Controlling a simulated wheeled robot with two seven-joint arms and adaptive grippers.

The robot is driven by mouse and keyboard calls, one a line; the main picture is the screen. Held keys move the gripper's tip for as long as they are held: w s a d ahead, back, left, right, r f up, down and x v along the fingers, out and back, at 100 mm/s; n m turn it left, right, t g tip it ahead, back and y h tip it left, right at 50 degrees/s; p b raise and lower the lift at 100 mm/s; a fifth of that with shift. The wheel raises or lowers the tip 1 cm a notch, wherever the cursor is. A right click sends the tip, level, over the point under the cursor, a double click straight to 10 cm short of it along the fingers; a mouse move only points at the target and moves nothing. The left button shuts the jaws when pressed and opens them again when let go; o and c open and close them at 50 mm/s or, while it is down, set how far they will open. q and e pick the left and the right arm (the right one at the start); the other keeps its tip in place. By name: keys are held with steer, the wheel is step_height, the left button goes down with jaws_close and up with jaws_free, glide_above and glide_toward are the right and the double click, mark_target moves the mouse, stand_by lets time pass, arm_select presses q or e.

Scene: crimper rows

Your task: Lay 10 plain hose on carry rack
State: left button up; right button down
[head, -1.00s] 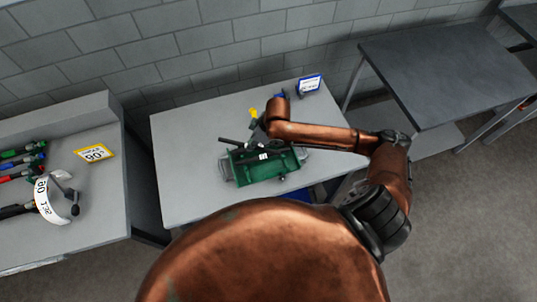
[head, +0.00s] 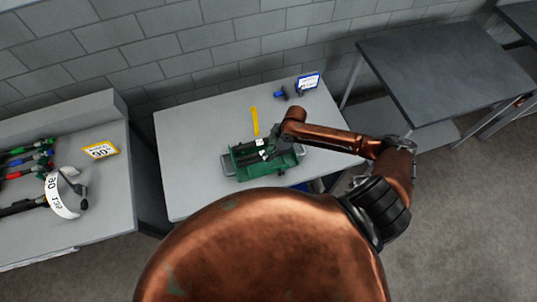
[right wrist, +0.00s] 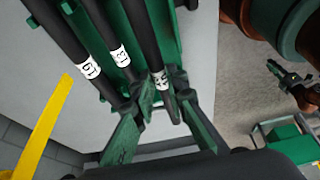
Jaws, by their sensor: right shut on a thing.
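The green carry rack (head: 240,172) stands on the middle table, with black hoses with white labels lying along it. My right gripper (right wrist: 163,98) is shut on a black hose (right wrist: 143,25) near its white label, at the rack. Two other labelled black hoses (right wrist: 101,30) (right wrist: 55,30) lie beside it in the right wrist view, roughly parallel. Whether the held hose rests on the rack is not clear. In the head view the gripper's fingers are mostly hidden by my arm. My left gripper is not in view.
A yellow strip (head: 254,121) lies behind the rack. A blue piece (head: 281,93) and a blue-framed sign (head: 308,82) are at the back right. The left bench (head: 105,195) holds several hoses with coloured parts, a white ring label (head: 56,195) and a yellow sign (head: 100,150). A dark table (head: 440,75) stands right.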

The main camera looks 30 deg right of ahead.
steer(key=shift+d+r+p, duration=0.1)
steer(key=shift+r+p, duration=0.05)
steer(key=shift+p, duration=0.15)
steer(key=shift+f+b, duration=1.7)
steer(key=shift+f, duration=1.65)
steer(key=shift+f+p, duration=0.1)
steer(key=shift+p, duration=0.3)
steer(key=c, duration=1.8)
jaws_free()
steer(key=shift+c, duration=0.2)
